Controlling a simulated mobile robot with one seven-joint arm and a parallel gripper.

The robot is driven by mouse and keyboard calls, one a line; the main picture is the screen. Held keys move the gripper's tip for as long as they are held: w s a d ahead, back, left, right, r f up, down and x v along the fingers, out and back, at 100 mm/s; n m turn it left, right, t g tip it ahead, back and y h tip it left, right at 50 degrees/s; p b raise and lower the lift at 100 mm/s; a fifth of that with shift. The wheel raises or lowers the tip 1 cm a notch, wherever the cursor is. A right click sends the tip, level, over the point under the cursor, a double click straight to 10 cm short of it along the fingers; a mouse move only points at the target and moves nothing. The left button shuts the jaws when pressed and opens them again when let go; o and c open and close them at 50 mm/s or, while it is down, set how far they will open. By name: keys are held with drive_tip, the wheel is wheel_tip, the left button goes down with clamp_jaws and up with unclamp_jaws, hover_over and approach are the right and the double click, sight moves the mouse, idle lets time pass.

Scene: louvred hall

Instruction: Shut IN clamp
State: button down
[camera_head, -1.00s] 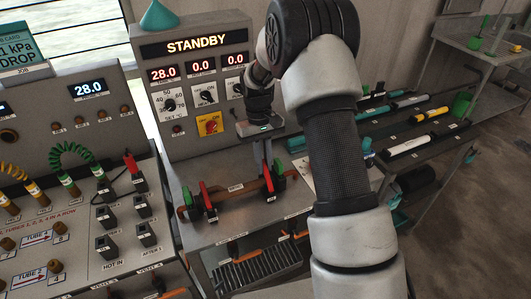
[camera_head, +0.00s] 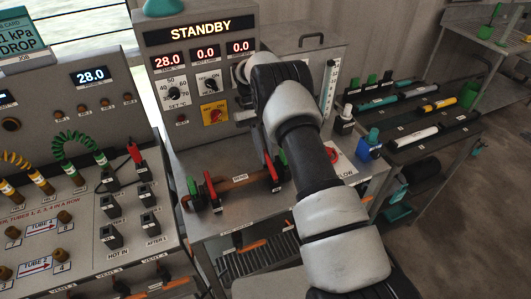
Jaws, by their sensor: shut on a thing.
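A tube rig (camera_head: 238,183) lies on the grey bench top, with a red lever and a green lever at each end. The left red lever (camera_head: 212,191) stands up beside the left green lever (camera_head: 193,188). The right red lever (camera_head: 271,170) stands close to my forearm, with the right green lever (camera_head: 283,158) beside it. I cannot read which clamp is marked IN. My gripper (camera_head: 247,117) shows only as a grey piece beside my arm, above the rig's right end. Its fingers and whatever they hold are hidden behind my arm.
The STANDBY panel (camera_head: 200,70) stands right behind the rig. A blue bottle (camera_head: 370,140) and a white-and-black bottle (camera_head: 343,120) stand right of my arm. A rack of cylinders (camera_head: 420,105) is farther right.

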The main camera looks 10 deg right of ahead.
drive_tip(key=c, duration=1.8)
unclamp_jaws()
drive_tip(key=shift+o, duration=0.2)
drive_tip(key=shift+r, duration=0.15)
wheel_tip(320, 180, up, 10)
drive_tip(key=shift+f+b, duration=0.1)
drive_tip(key=shift+b, duration=0.35)
